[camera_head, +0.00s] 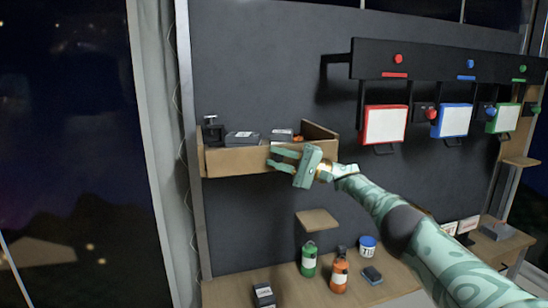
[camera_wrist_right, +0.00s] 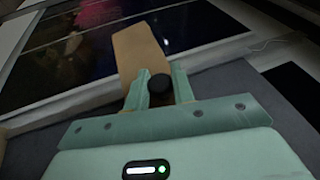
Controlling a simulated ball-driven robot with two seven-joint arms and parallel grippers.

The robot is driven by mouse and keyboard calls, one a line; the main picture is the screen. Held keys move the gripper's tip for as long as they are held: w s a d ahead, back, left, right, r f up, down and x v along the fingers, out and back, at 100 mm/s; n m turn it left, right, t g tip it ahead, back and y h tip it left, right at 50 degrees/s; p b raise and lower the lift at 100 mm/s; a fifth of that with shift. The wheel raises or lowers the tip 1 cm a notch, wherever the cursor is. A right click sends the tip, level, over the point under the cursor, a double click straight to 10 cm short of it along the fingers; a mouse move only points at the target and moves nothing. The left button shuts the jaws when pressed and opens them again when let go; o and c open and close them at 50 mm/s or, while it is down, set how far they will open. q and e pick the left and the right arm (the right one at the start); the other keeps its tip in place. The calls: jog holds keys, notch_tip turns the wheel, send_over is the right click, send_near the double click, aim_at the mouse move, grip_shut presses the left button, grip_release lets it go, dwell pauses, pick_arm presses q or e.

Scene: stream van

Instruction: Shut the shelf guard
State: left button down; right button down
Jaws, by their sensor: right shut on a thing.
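The shelf guard (camera_head: 232,161) appears as the tan wooden front board of the wall shelf, standing upright along its front edge. My right gripper (camera_head: 280,159) is at the front of this board, toward its right end, with its fingers pointing left. In the right wrist view my right gripper (camera_wrist_right: 161,78) has a black knob (camera_wrist_right: 159,88) between its fingers, and a tan wooden panel (camera_wrist_right: 140,48) extends beyond them. It is shut on the knob. The gripper hides part of the board. My left gripper is not in view.
Several dark boxes, including one (camera_head: 242,138), sit behind the board on the shelf. Below are a small wooden ledge (camera_head: 318,219), a green bottle (camera_head: 308,260), an orange bottle (camera_head: 339,275) and a white-and-blue tub (camera_head: 368,246). A black rail (camera_head: 440,66) with colored panels is at right.

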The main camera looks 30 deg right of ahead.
jog(key=shift+w+r+m+h+p, duration=0.3)
jog(key=shift+m+h+p, duration=0.1)
jog(key=shift+m+p, duration=0.25)
jog(key=shift+m, duration=0.25)
jog(key=shift+d, duration=0.1)
jog(key=c, duration=1.2)
grip_release()
jog(key=shift+w, duration=0.1)
